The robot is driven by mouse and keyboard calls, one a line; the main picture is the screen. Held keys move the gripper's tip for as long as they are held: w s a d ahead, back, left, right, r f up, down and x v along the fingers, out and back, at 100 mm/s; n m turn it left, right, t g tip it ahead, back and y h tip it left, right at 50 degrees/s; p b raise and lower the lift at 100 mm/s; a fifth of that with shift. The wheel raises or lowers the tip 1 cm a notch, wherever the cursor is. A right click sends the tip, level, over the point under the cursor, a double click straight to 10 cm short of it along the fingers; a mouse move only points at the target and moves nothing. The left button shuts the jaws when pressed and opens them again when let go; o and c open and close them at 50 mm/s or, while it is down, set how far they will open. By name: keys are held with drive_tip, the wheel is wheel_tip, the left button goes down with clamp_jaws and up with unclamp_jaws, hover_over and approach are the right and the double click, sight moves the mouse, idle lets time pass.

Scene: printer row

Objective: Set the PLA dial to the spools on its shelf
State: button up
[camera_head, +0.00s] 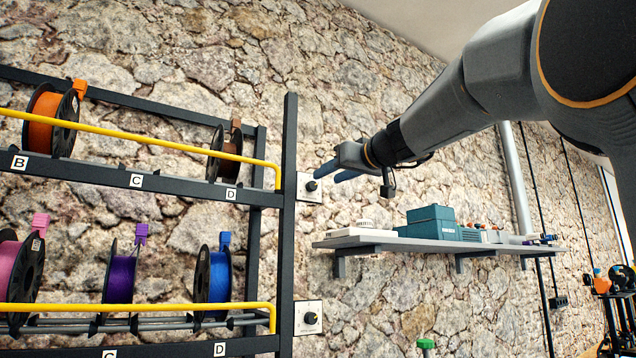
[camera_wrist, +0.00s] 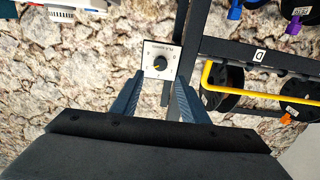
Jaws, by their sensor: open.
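Two black dials on white plates are on the rack's right post in the head view, an upper dial (camera_head: 311,186) and a lower dial (camera_head: 311,318). The wrist view shows the upper dial (camera_wrist: 160,62) upside down, its yellow mark toward the picture's lower left; its small label is hard to read. My gripper (camera_head: 330,172) is open and empty just in front of the upper dial. In the wrist view its fingers (camera_wrist: 159,79) lie either side of the knob, apart from it. The upper shelf shows an orange spool (camera_head: 46,118) at B and a brown spool (camera_head: 228,157) at D; C is empty.
The lower shelf holds pink (camera_head: 10,268), purple (camera_head: 121,278) and blue (camera_head: 219,280) spools. Yellow bars (camera_head: 150,140) run along the shelf fronts. A wall shelf (camera_head: 400,244) with boxes is to the right of the dials, below my arm.

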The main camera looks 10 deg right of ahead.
sight(314, 184)
drive_tip(key=shift+p+x, duration=1.75)
drive_tip(key=shift+x, duration=1.8)
drive_tip(key=shift+f, duration=0.15)
clamp_jaws()
